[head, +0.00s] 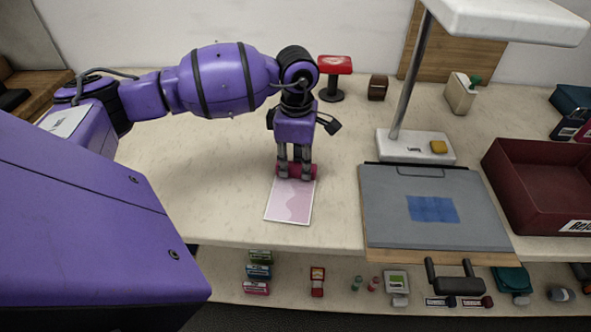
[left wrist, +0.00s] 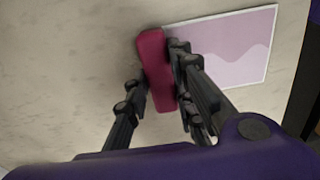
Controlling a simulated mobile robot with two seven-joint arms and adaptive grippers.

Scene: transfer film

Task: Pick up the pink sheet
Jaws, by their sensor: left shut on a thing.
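The pink sheet (head: 288,203), pale pink with a wavy darker band and a white border, lies flat on the bench. It also shows in the left wrist view (left wrist: 228,50). A crimson bar (left wrist: 153,70) lies at the sheet's far edge; I cannot tell whether it is fixed to the sheet. My left gripper (head: 295,176) points down over that edge and is shut on the bar, with its fingers either side of it. The fingers (left wrist: 150,95) hide part of the bar and of the sheet's edge. My right gripper is in neither view.
A grey board (head: 385,225) with a blue square (head: 433,209) lies right of the sheet, beside a lamp (head: 415,147). A dark red tray (head: 520,200) stands far right. A red-topped stand (head: 333,75) is behind. A lower shelf (head: 225,290) holds small items. Bench left of the sheet is clear.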

